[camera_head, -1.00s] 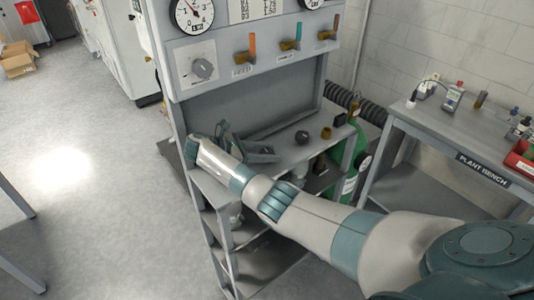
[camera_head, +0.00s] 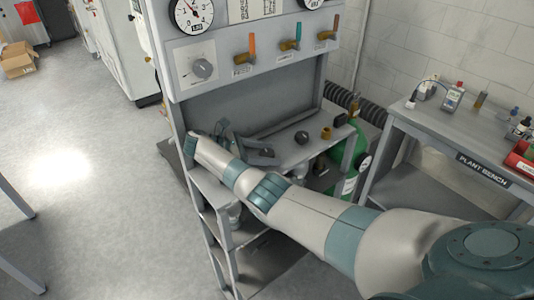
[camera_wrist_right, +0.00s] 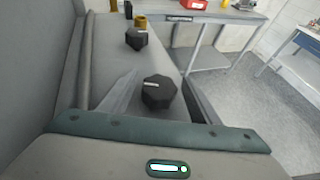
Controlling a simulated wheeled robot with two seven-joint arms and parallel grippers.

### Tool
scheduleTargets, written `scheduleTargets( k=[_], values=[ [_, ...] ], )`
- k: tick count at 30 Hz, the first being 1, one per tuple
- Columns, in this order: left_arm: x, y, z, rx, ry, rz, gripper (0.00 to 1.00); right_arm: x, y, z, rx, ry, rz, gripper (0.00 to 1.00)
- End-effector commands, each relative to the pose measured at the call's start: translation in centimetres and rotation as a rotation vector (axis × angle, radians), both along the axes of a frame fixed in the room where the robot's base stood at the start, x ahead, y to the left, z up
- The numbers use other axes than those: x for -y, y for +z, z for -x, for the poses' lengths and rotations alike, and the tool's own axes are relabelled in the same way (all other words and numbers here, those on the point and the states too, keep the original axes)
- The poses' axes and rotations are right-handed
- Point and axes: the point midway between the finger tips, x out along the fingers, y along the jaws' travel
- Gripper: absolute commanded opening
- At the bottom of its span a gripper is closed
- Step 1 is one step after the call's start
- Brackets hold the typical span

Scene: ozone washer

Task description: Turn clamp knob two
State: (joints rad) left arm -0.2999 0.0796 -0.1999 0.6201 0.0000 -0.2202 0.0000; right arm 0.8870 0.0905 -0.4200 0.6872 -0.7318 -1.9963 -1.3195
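Two black knobs with pale marks stand on the grey shelf of the panel rig. In the right wrist view, the nearer knob (camera_wrist_right: 158,93) sits between the fingers of my right gripper (camera_wrist_right: 160,92), with a gap visible on its left. The farther knob (camera_wrist_right: 136,38) stands beyond the fingertips. In the head view my right gripper (camera_head: 243,143) is low over the shelf, its fingers spread. One black knob (camera_head: 302,137) shows clear of it to the right; the nearer knob is hard to make out there. Which knob is number two cannot be read. My left gripper is out of view.
A brass fitting (camera_head: 326,132) stands past the farther knob. The upright panel (camera_head: 205,66) with gauges and valve levers rises behind the shelf. A green cylinder (camera_head: 348,165) stands to the right, before the plant bench (camera_head: 440,128).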

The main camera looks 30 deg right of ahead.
Motion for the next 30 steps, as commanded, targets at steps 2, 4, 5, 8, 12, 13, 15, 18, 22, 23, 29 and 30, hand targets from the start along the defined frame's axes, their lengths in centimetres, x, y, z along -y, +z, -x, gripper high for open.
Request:
scheduleTargets(
  k=[2,4,5,8,12,13,15,18,22,23,29,30],
  values=[
    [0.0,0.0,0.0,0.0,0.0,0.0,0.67,0.0,0.0,0.0,0.001,0.001,0.0,0.57],
    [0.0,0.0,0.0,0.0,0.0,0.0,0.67,0.0,0.1,0.0,0.001,0.001,0.0,0.57],
    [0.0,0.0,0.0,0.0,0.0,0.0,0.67,0.0,0.1,0.0,0.001,0.001,0.0,0.57],
    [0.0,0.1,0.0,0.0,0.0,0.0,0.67,0.0,0.2,0.0,0.0,0.001,0.0,0.57],
    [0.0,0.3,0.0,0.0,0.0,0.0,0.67,-0.1,1.0,-0.1,0.003,0.002,0.0,0.57],
    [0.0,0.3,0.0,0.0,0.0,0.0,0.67,-0.1,1.2,-0.1,0.003,0.001,-0.001,0.57],
    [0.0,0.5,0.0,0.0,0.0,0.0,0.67,-0.1,2.0,0.0,0.003,0.0,-0.001,0.57],
    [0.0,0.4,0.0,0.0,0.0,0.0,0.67,-0.1,2.7,-0.1,0.003,0.001,-0.003,0.57],
    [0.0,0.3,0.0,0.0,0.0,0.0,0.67,0.0,4.1,0.1,0.003,-0.002,-0.003,0.57],
    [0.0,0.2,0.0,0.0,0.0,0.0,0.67,0.0,4.0,0.2,0.003,0.003,-0.004,0.57],
    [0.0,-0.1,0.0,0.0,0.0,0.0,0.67,0.8,4.9,1.6,0.004,0.004,-0.003,0.57],
    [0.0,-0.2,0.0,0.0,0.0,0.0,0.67,1.0,5.1,2.0,0.004,0.001,-0.003,0.57]
  ],
)
